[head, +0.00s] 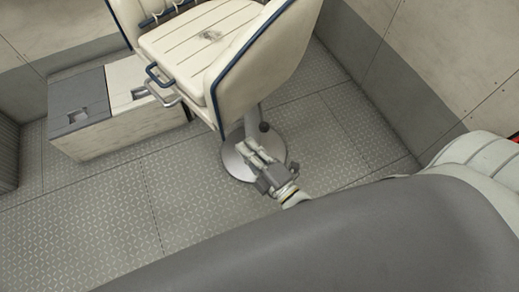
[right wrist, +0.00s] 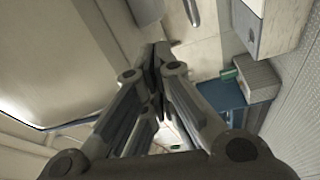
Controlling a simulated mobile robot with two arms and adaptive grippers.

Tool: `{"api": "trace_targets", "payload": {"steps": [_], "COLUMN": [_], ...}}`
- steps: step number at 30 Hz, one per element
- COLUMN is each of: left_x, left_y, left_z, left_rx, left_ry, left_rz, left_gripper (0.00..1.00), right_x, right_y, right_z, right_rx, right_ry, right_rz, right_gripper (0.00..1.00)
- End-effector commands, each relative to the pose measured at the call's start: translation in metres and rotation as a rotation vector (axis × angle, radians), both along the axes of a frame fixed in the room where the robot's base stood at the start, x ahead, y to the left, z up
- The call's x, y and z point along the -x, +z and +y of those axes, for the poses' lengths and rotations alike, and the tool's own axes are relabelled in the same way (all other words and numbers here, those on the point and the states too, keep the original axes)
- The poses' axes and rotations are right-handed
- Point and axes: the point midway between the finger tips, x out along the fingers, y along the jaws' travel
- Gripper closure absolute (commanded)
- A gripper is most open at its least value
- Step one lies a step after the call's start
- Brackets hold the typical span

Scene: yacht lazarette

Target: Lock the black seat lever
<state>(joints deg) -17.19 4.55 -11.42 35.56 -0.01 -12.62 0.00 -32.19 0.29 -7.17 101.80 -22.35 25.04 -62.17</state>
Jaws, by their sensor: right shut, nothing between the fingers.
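A cream seat with dark blue piping (head: 268,60) stands on a pedestal with a round metal base (head: 235,164). A small black knob (head: 264,127), which looks like the end of the black seat lever, shows at the pedestal below the seat. The rest of the lever is hard to make out. My right gripper (head: 246,148) is just below and left of the knob in the head view, low over the round base. It is shut and empty; its closed fingers show in the right wrist view (right wrist: 158,58). I cannot tell whether it touches the pedestal. My left gripper is out of view.
A cream box with a grey lid section (head: 78,97) stands left of the seat. The patterned floor (head: 110,200) is clear at the left. A wall (head: 385,80) rises at the right.

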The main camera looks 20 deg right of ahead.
Motion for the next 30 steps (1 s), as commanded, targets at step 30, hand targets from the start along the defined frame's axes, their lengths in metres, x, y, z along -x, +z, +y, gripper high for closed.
{"api": "trace_targets", "payload": {"steps": [30], "left_x": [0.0], "left_y": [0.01], "left_z": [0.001], "left_rx": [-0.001], "left_ry": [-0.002], "left_rz": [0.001], "left_gripper": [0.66], "right_x": [-0.026], "right_y": [-0.006], "right_z": [-0.034], "right_rx": [0.002], "right_ry": [0.011], "right_rz": [0.0], "right_gripper": [1.0]}}
